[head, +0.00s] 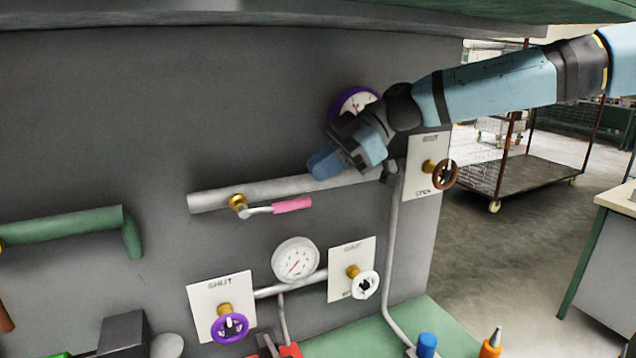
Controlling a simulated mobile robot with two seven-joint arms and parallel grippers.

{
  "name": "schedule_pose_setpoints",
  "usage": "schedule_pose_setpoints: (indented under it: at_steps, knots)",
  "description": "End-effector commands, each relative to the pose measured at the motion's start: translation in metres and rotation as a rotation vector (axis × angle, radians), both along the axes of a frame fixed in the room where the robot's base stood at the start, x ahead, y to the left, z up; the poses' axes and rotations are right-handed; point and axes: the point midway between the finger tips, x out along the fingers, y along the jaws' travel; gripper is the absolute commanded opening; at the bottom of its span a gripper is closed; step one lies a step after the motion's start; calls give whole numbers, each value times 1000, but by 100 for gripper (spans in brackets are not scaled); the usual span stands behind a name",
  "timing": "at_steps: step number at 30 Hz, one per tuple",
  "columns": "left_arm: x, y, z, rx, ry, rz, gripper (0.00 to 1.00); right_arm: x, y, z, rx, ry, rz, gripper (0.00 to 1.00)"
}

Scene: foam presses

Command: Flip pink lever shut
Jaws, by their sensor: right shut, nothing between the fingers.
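The pink lever (292,206) has a pink grip on a short metal arm. It extends to the right from a brass valve (239,203) on the grey horizontal pipe (210,201). The lever lies just under the pipe, nearly parallel to it. My right gripper (322,166) is shut and empty, with blue fingertips pointing down and left. In the picture it is above and slightly right of the grip, in front of the pipe's right part, apart from the lever. My left gripper is not in view.
A brown handwheel (445,174) stands at the right. A white gauge (296,259), purple handwheel (230,328) and white handwheel (365,285) sit below. A green pipe (65,226) is at left.

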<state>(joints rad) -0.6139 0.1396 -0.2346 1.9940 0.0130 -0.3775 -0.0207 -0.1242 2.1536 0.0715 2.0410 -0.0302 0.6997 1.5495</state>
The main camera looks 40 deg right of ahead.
Motion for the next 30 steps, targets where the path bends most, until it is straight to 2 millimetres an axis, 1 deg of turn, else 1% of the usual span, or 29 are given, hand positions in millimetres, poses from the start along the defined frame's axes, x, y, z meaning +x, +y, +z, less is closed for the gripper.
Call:
schedule_pose_setpoints:
  at_steps: [1,3,9,23,30]
  knots:
    - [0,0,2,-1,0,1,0,2,0,-10,3,6,-2,0]
    - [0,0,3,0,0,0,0,4,1,-19,3,5,-1,0]
    - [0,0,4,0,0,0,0,8,3,-33,1,2,-2,0]
    - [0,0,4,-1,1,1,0,8,2,-36,2,0,-3,0]
    - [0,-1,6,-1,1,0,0,8,-7,-38,25,-6,-3,0]
